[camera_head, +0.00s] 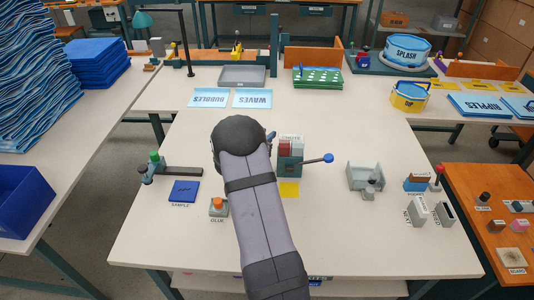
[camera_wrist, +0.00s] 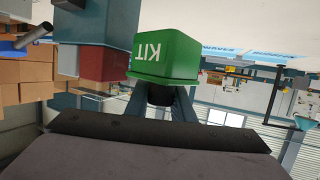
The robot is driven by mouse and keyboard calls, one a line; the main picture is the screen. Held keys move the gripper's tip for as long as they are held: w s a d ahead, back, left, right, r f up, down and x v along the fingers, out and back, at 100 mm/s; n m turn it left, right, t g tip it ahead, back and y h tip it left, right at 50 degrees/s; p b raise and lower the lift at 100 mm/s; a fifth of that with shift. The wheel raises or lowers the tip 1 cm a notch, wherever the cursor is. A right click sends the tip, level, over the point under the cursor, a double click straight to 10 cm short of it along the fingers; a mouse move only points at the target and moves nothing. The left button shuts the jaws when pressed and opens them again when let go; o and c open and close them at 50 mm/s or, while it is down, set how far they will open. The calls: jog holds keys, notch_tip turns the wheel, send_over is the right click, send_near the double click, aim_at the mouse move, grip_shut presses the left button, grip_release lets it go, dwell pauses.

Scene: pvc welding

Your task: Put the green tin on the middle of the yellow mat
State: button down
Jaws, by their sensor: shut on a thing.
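The green tin (camera_wrist: 166,55), marked KIT, shows large in the wrist view, with its lettering upside down there. My gripper (camera_wrist: 160,92) is shut on it, with a dark finger at each side. The yellow mat (camera_head: 290,190) is a small square on the white table, just in front of the grey-green holder and right of my arm. Its visible part is bare, and its left edge is close to my arm. I cannot tell how high the tin is above the table.
A grey fixture (camera_head: 366,180) is farther right. A blue sample plate (camera_head: 184,191) and glue button (camera_head: 218,206) lie left.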

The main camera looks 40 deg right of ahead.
jog(key=shift+f, duration=4)
jog(key=shift+f, duration=0.1)
jog(key=c, duration=1.5)
grip_release()
jog(key=shift+c, duration=0.2)
jog(key=b+v, duration=0.1)
jog(key=v, duration=1.1)
jog(key=shift+b, duration=0.3)
jog(key=shift+w, duration=0.1)
